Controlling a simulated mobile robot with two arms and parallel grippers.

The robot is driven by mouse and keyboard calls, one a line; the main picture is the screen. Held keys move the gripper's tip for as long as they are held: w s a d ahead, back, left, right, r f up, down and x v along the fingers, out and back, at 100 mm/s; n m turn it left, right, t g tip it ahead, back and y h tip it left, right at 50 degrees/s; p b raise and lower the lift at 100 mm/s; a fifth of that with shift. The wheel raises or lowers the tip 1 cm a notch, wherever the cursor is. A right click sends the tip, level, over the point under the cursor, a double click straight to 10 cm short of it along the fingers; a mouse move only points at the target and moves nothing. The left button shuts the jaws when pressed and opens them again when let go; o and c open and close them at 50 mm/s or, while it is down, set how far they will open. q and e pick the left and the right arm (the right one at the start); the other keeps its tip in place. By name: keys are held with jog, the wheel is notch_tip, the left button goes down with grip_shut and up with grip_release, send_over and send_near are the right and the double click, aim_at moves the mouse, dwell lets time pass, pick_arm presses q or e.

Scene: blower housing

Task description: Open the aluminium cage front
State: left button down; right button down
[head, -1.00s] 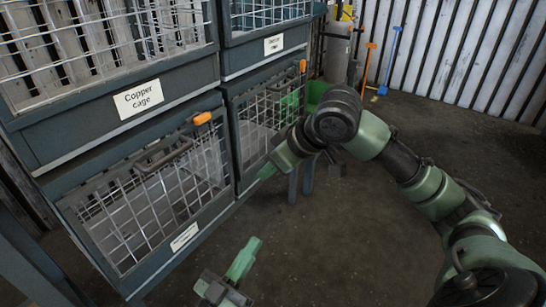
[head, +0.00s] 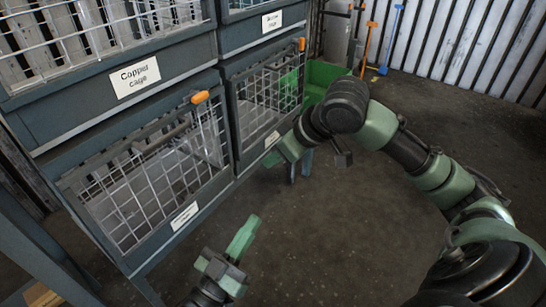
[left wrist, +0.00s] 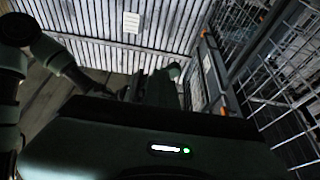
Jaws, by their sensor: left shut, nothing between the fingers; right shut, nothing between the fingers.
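The label reading "aluminium" cannot be made out. The lower left mesh cage front (head: 150,185) has a dark handle, a small white label and an orange latch (head: 200,97) lying sideways at its top right. The lower right mesh cage front (head: 262,100) has an upright orange latch (head: 301,44). Both fronts look closed. My left gripper (head: 246,235) is shut and empty, in front of and apart from the lower left cage. My right gripper (head: 272,157) is shut and empty near the lower right cage's bottom edge; contact cannot be told.
The copper cage (head: 135,77) is above the lower left one, with another labelled cage (head: 272,20) to its right. A green bin (head: 322,78) stands beyond the cages. Orange and blue long-handled tools (head: 391,40) lean at the back wall. The floor (head: 330,235) is largely clear.

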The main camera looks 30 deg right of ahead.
dwell(0.8)
pick_arm(q)
jog(key=c, duration=1.5)
grip_release()
jog(key=shift+o, duration=0.2)
